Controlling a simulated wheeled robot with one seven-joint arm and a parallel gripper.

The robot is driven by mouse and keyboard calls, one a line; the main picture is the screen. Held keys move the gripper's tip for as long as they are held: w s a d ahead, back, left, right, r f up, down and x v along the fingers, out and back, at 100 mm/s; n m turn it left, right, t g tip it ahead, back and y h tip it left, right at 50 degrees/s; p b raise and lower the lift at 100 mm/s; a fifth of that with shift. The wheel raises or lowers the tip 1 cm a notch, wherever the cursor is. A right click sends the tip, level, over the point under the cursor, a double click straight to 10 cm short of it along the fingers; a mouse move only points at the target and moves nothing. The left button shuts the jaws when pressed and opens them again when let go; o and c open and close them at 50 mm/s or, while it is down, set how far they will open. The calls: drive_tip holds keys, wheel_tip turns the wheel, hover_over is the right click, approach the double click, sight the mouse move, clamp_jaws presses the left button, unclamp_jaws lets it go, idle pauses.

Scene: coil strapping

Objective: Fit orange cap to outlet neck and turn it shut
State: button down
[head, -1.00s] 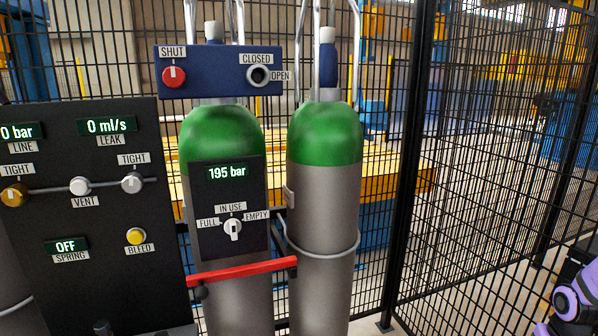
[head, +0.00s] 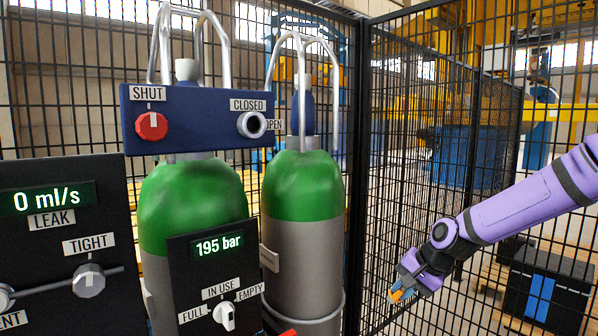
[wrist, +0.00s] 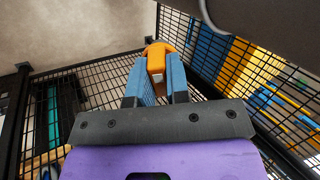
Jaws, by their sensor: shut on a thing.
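My gripper (head: 402,284) is at the right in the head view, in front of the mesh fence and well apart from the cylinders. It is shut on the orange cap (wrist: 157,52), which sits between the blue fingertips in the wrist view; the cap also shows in the head view (head: 397,295). The outlet neck (head: 252,125) is a round grey ring with a dark bore on the right of the blue valve block (head: 190,138), beside the CLOSED and OPEN labels. Nothing covers the neck. The red knob (head: 152,126) at the block's left is labelled SHUT.
Two green-topped cylinders (head: 196,193) stand behind the block, with metal guard hoops above. A gauge panel (head: 222,265) reads 195 bar. A dark panel (head: 60,230) at left reads 0 ml/s. Mesh fencing (head: 440,150) closes the back and right.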

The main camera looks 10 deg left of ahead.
drive_tip(key=s+a+r+m+t+y, duration=0.2)
drive_tip(key=s+a+r+t, duration=0.15)
drive_tip(key=a+r, duration=0.5)
drive_tip(key=s+a+r+m+t+y, duration=0.2)
drive_tip(key=s+a+r+t, duration=0.3)
drive_tip(key=r, duration=0.6)
drive_tip(key=s+a+r+y, duration=0.2)
drive_tip(key=s+a+r, duration=0.1)
drive_tip(key=s+r, duration=0.4)
drive_tip(key=s+a+r+y, duration=0.2)
drive_tip(key=s+a+r, duration=0.2)
drive_tip(key=r, duration=0.7)
drive_tip(key=s, duration=0.2)
drive_tip(key=shift+s+a+r+n, duration=0.15)
drive_tip(key=shift+s+r+n, duration=0.15)
drive_tip(key=shift+s+n, duration=0.1)
drive_tip(key=shift+t, duration=0.25)
drive_tip(key=shift+a, duration=0.1)
drive_tip(key=shift+x, duration=2.8)
drive_tip(key=shift+x, duration=1.6)
drive_tip(key=c, duration=1)
unclamp_jaws()
